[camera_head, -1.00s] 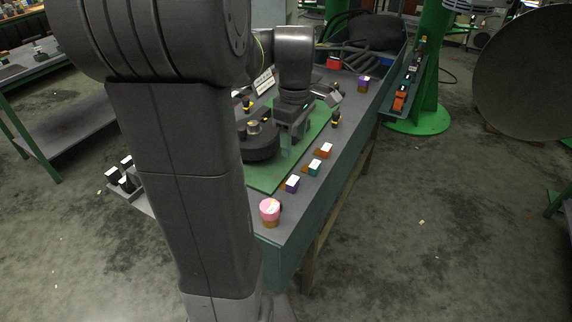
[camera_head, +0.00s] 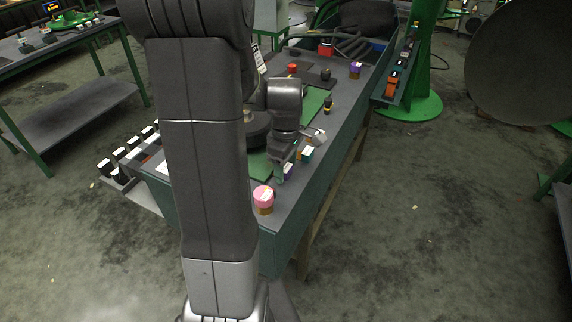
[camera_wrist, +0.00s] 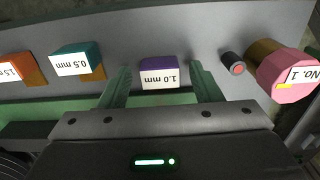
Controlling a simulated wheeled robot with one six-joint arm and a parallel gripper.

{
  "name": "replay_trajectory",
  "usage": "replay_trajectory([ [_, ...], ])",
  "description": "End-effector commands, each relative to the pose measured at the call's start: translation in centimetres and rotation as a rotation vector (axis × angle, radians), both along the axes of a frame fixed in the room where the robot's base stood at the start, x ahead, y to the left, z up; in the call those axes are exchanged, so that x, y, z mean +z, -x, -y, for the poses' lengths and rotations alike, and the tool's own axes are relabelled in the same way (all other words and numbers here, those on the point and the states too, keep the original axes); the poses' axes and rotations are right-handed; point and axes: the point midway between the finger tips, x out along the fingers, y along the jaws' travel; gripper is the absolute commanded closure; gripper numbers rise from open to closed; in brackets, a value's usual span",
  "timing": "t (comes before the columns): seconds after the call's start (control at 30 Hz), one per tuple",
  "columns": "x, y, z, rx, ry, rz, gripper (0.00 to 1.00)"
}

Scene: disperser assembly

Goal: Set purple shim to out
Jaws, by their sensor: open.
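The purple shim (camera_wrist: 158,64) has a white "1.0 mm" label and stands on the grey bench surface in the wrist view. My gripper (camera_wrist: 160,72) is open, with one green finger on each side of the shim. Gaps show between both fingers and the block, so it is not gripped. In the head view the purple shim (camera_head: 288,172) is partly covered by my gripper (camera_head: 281,170), which is low at the bench's near right edge.
A teal 0.5 mm block (camera_wrist: 77,54) and an orange 1.5 mm block (camera_wrist: 14,67) stand to the left in the wrist view. A dark red-tipped button (camera_wrist: 232,62) and a pink "No. 1" knob (camera_wrist: 287,76) are close on the right.

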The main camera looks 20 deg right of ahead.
Motion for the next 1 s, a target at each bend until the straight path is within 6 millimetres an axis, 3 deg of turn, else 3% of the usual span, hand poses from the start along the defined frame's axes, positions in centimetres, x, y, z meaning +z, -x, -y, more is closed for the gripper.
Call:
replay_trajectory([
  [0.1, 0.0, 0.0, 0.0, 0.000, 0.000, 0.000, 0.42],
  [0.4, 0.0, 0.0, 0.0, 0.000, 0.000, 0.000, 1.00],
  [0.57, 0.0, 0.3, 0.2, -0.001, 0.000, 0.000, 1.00],
  [0.8, 0.1, 2.1, 1.8, -0.003, 0.001, 0.001, 1.00],
  [1.0, 0.1, 2.3, 1.9, 0.001, 0.001, -0.002, 1.00],
])
